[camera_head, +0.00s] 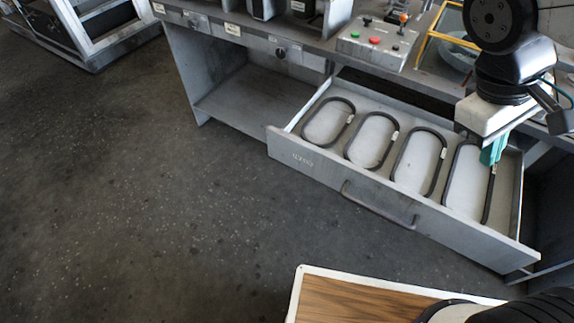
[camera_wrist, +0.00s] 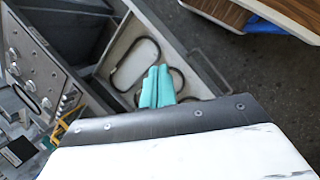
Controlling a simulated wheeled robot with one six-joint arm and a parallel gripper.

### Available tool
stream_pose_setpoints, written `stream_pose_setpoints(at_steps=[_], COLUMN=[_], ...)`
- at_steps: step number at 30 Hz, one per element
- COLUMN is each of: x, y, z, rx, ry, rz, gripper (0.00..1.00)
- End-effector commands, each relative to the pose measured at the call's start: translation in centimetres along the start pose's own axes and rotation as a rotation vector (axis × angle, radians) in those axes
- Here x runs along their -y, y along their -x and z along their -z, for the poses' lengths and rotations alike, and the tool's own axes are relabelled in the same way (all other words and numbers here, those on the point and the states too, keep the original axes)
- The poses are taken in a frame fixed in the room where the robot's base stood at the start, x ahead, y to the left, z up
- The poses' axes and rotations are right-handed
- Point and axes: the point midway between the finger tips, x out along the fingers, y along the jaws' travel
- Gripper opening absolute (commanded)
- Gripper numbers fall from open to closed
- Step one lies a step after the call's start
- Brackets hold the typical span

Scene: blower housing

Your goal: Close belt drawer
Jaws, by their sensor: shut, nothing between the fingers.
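The belt drawer (camera_head: 298,153) is pulled out from under the workbench in the head view, with its grey front panel and dark bar handle (camera_head: 378,206) facing the open floor. Several black belts lie in a row inside it, one of them a belt (camera_head: 369,141) near the middle. My gripper (camera_head: 493,152), with teal fingers, is over the right end of the drawer, apart from the handle. In the wrist view, my gripper's fingers (camera_wrist: 157,86) are together and empty over the drawer (camera_wrist: 188,50). The handle (camera_wrist: 211,72) shows to their right. Whether the fingertips touch anything is unclear.
A control box (camera_head: 377,42) with buttons stands on the workbench above the drawer. A yellow frame (camera_head: 437,36) stands beside my arm. A wooden-topped surface (camera_head: 355,298) with a white edge is in front. The dark floor (camera_head: 190,220) left of the drawer is clear.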

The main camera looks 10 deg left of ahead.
Motion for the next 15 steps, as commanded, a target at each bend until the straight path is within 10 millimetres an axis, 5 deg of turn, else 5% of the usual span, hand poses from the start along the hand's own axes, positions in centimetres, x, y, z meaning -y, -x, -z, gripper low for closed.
stream_pose_setpoints(at_steps=[8,15], x=[6.0,16.9], y=[-1.0,-2.9], z=[10.9,19.1], rx=[0.164,0.247], ry=[0.589,1.076], rz=[-0.382,-0.777], gripper=[0.00,0.00])
